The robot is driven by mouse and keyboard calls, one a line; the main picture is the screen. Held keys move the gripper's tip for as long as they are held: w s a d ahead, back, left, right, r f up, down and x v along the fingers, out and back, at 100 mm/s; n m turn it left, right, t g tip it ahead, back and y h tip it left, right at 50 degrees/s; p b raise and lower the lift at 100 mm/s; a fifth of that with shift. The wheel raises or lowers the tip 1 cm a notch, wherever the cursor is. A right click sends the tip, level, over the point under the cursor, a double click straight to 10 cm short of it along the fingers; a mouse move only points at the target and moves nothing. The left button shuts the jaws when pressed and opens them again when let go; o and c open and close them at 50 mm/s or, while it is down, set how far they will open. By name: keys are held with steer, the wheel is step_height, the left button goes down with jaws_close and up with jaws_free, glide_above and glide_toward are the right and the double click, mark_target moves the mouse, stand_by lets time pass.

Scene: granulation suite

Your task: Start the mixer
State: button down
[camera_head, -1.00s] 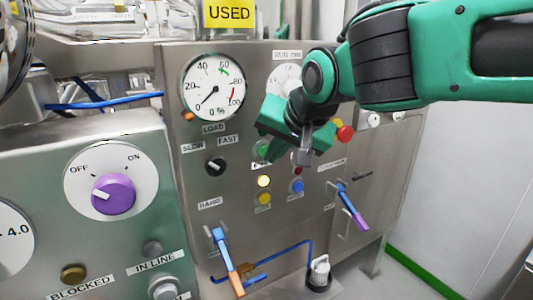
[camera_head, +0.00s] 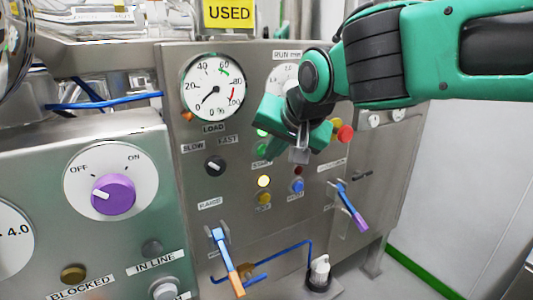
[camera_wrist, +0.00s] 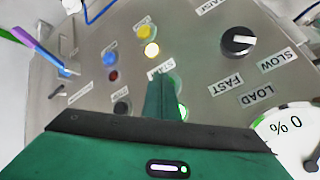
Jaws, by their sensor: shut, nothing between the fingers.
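The mixer's steel control panel (camera_head: 235,185) faces me in the head view. Its green start button (camera_head: 262,150) shows left of my gripper (camera_head: 300,156), with a lit green lamp (camera_head: 262,132) just above it. The fingers are empty. I cannot tell whether the fingertips touch the button.
A lit yellow lamp (camera_head: 264,181), a blue button (camera_head: 296,186) and a slow/fast knob (camera_head: 215,166) are close by. A red button (camera_head: 345,133) is at the right. Two handled levers (camera_head: 228,262) (camera_head: 352,208) stick out lower down. A purple OFF/ON switch (camera_head: 114,194) is at left.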

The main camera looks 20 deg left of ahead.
steer(key=shift+s+d, duration=0.1)
steer(key=shift+d, duration=0.05)
steer(key=shift+s+d, duration=0.45)
steer(key=shift+d, duration=0.05)
steer(key=shift+s+d, duration=0.1)
steer(key=s+d, duration=0.3)
steer(key=shift+d, duration=0.3)
stand_by(0.9)
